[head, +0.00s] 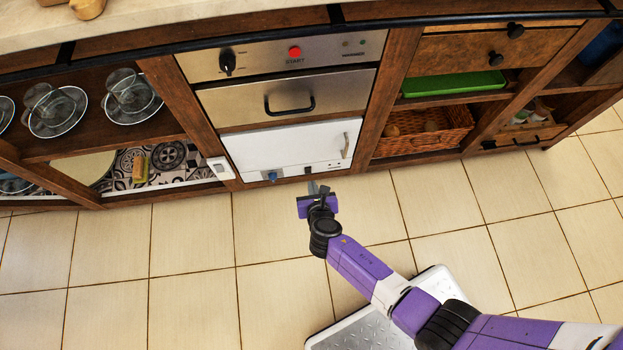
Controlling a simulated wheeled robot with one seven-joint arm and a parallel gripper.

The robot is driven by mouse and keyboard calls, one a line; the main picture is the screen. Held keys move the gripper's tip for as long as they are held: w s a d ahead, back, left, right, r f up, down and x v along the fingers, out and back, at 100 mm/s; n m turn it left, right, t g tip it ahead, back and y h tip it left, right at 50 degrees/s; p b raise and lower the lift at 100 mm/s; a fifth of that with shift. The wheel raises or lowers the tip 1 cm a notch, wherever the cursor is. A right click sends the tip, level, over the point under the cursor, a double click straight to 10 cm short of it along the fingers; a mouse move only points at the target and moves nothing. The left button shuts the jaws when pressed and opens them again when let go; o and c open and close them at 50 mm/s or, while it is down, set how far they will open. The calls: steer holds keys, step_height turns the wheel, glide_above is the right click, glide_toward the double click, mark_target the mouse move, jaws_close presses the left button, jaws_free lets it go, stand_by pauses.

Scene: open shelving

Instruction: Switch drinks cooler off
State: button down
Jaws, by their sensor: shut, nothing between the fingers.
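The drinks cooler is most likely the white-fronted unit (290,145) low in the counter, with an upright handle (346,145) at its right. Its bottom strip carries a blue knob (271,177) and a small dark control (308,171); the control's position is too small to read. A small white switch-like plate (219,167) sits on the wooden post left of the unit. My gripper (318,187) is shut and empty. In the picture its fingertips lie just below the dark control; whether they touch the unit cannot be told.
Above the white unit is a steel appliance (230,100) with a black knob (228,63), a red START button (295,52) and a bar handle. Shelves with glass cups and saucers stand left, a wicker basket (425,135) right. The tiled floor (195,245) in front is clear.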

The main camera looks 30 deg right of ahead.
steer(key=shift+s+a+r, duration=0.15)
steer(key=shift+s+r, duration=0.4)
steer(key=shift+r, duration=0.2)
steer(key=w+a+r+m+t+y, duration=0.1)
steer(key=w+a+r+m+y, duration=0.1)
steer(key=a+r+m, duration=0.4)
steer(key=s+r+m+t+y, duration=0.25)
steer(key=s+r+m, duration=0.4)
steer(key=m, duration=0.35)
steer(key=s+d+r+m+t+h, duration=0.1)
steer(key=s+d+r+m, duration=0.3)
steer(key=s+r+m, duration=0.65)
steer(key=s+d+r+m+t, duration=0.1)
steer(key=s+d+r+m, duration=0.45)
steer(key=s+r, duration=0.9)
step_height(320, 180, up, 22)
steer(key=w+p, duration=0.1)
steer(key=p, duration=2.1)
steer(key=shift+a+r, duration=0.15)
steer(key=shift+a, duration=0.2)
